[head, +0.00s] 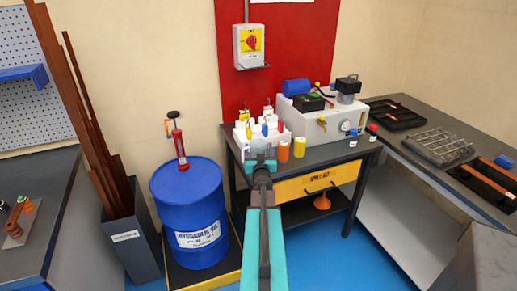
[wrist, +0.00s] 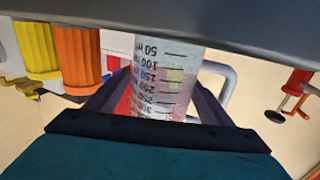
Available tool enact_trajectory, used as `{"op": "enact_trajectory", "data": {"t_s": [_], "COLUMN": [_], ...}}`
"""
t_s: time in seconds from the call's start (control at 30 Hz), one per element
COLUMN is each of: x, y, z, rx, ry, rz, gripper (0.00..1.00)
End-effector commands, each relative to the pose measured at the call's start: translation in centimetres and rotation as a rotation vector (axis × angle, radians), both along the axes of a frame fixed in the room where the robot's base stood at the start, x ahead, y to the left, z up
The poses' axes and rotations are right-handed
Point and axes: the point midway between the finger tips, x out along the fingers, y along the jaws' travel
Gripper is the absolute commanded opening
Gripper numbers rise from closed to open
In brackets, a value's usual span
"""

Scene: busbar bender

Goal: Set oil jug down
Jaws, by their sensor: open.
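The oil jug is a clear measuring jug with black graduations. In the wrist view, which is upside down, the jug (wrist: 165,75) stands between my fingers, with its handle to the right. Its base meets the dark grey surface at the top of that view. My gripper (wrist: 158,105) is open, with one finger on each side of the jug; whether they touch it I cannot tell. In the head view my gripper (head: 261,164) is at the front left edge of the dark workbench (head: 335,150). The jug is mostly hidden there by my gripper.
A grey pump unit (head: 312,122) fills the back of the bench. A blue drum (head: 190,205) stands on the left.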

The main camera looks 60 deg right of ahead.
Motion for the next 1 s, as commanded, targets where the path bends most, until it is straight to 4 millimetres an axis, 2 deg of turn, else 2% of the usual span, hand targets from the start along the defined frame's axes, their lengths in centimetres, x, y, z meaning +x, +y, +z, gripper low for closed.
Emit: {"op": "enact_trajectory", "data": {"t_s": [1.0], "x": [-5.7], "y": [7.7], "z": [0.6], "rx": [0.002], "ry": [0.000], "rz": [0.000], "gripper": [0.75]}}
